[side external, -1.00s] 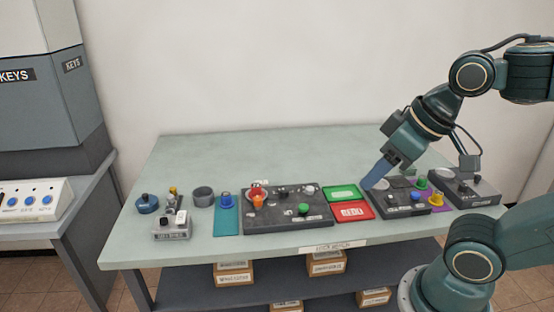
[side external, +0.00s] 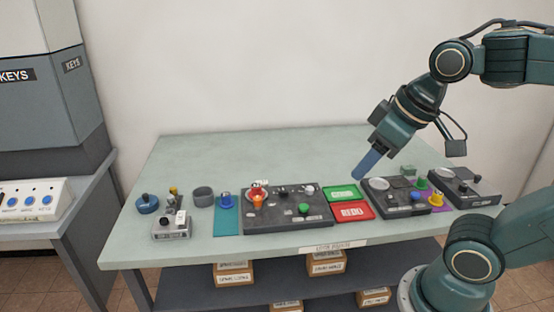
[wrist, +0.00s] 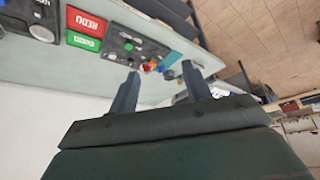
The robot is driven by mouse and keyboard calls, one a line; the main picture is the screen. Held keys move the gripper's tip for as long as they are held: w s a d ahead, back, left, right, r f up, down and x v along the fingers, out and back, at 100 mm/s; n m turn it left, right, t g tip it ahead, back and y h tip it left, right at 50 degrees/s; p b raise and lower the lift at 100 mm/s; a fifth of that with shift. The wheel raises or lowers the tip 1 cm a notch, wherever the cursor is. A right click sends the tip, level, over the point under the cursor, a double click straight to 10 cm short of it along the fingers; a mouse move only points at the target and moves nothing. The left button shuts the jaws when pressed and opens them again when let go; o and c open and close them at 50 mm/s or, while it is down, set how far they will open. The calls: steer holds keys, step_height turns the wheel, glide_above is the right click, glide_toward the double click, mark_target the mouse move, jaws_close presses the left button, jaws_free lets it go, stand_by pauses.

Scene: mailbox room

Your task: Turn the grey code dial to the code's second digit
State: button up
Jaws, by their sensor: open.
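My gripper (side external: 362,172) is above the bench, behind the green plate, left of a dark panel (side external: 415,207). In the wrist view my gripper's (wrist: 163,85) two fingers are apart with nothing between them. A larger dark panel (side external: 278,218) on the left has several small knobs, including a green one (side external: 304,209). I cannot tell which part is the grey code dial, and no digits are legible.
A green plate (side external: 342,192) and a red plate (side external: 354,211) lie between the panels. Another dark panel (side external: 470,190) stands at right. A small grey box (side external: 172,231), a grey ring (side external: 203,194) and a blue round piece (side external: 147,203) are at left. The back of the bench is clear.

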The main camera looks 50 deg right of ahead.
steer(key=w+d+n+g, duration=0.15)
steer(key=w+d, duration=0.35)
steer(key=w, duration=0.5)
steer(key=n+g, duration=0.3)
steer(key=g, duration=0.1)
glide_above(310, 188)
step_height(310, 188, down, 15)
steer(key=shift+f, duration=0.15)
steer(key=shift+f, duration=0.15)
step_height(310, 188, down, 13)
steer(key=shift+f, duration=0.2)
steer(key=shift+m, duration=0.25)
steer(key=c, duration=1)
